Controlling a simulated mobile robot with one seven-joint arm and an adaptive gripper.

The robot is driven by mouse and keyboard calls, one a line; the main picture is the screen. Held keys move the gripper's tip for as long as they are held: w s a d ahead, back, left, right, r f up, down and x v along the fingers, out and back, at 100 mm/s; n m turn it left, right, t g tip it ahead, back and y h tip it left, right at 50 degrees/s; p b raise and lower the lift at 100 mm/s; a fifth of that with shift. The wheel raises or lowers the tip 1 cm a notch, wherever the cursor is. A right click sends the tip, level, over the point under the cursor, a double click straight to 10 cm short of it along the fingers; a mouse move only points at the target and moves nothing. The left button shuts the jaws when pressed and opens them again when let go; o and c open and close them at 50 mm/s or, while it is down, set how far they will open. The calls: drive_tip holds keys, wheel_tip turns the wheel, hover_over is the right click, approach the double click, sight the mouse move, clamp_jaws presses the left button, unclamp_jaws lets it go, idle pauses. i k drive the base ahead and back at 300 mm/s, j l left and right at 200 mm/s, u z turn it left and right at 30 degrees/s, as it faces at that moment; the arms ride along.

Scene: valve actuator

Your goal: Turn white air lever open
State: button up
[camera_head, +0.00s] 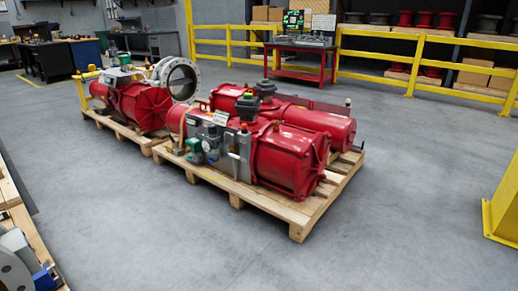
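A red valve actuator (288,160) lies on a wooden pallet (298,222) near the middle of the head view. A grey panel (243,168) on its near side carries small fittings, gauges and a green part (194,145). A small pale piece (234,156) on this panel may be the white air lever. It is too small to tell its shape or whether it stands open or closed. My gripper is not in view, and nothing is seen touching the actuator.
A second red actuator (145,106) with a grey flange (180,79) stands behind left. Yellow railing (408,62) and a red cart (301,60) are behind. A yellow post (503,205) stands right. Another pallet (36,240) is at lower left. The grey floor (400,205) in front is clear.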

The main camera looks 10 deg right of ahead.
sight(229, 152)
drive_tip(key=i+z, duration=0.15)
drive_tip(key=i, duration=1.1)
drive_tip(key=i+l+u, duration=0.1)
drive_tip(key=i+l, duration=0.35)
drive_tip(key=i+j, duration=0.2)
drive_tip(key=i, duration=0.4)
drive_tip(key=i+j+u, duration=0.1)
drive_tip(key=i, duration=0.5)
drive_tip(key=i+j, duration=0.3)
drive_tip(key=k+j+u, duration=0.05)
drive_tip(key=j, duration=0.1)
